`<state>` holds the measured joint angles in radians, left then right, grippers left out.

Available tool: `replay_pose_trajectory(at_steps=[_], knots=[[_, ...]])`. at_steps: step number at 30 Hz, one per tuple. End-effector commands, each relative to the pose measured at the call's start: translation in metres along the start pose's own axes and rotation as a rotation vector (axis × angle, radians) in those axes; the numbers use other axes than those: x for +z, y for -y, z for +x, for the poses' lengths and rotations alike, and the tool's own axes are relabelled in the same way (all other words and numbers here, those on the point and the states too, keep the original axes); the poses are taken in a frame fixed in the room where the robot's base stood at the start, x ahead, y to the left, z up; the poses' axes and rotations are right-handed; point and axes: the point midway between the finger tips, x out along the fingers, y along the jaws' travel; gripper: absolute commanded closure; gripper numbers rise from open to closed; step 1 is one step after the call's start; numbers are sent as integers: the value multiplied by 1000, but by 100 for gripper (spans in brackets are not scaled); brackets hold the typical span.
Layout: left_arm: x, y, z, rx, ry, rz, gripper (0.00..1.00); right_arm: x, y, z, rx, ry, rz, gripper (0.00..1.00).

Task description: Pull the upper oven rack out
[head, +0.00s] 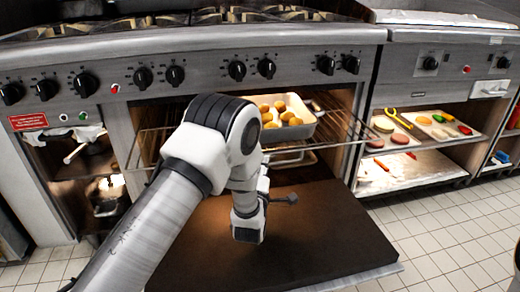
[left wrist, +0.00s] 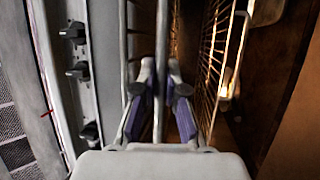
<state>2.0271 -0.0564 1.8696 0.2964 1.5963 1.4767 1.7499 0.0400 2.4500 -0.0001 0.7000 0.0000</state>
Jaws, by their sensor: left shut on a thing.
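The upper oven rack (head: 345,128) is a wire shelf sticking partly out of the open oven. A metal tray (head: 318,112) with several round golden pieces (head: 288,110) sits on it. In the left wrist view, my left gripper (left wrist: 162,92) is shut on the rack's front bar (left wrist: 160,45), which runs between its two fingers. In the head view my left arm covers the middle of the rack's front and hides the fingertips. My right gripper is in neither view.
The oven door (head: 330,235) is folded down below the rack, flat and bare. Knobs (head: 175,75) line the panel above the opening. Shelves at right hold a food tray (head: 440,118). Tiled floor at right is clear.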

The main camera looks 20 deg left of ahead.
Motion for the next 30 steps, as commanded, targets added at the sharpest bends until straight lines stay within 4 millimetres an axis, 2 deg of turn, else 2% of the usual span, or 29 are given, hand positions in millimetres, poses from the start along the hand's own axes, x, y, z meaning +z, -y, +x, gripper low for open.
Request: replay_pose_trajectory(at_steps=[1, 6, 12, 18, 29, 30], knots=[[5, -5, -10, -4, 4, 2, 100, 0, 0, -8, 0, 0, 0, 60], [17, -11, -40, -3, 4, 3, 100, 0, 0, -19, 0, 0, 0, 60], [26, -15, -64, -1, 1, 1, 100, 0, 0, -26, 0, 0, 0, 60], [30, -16, -73, -1, -1, -1, 100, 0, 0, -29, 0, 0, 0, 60], [30, -16, -74, -1, -1, -1, 100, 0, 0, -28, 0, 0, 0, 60], [30, -16, -74, -1, -1, -1, 78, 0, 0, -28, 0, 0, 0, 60]])
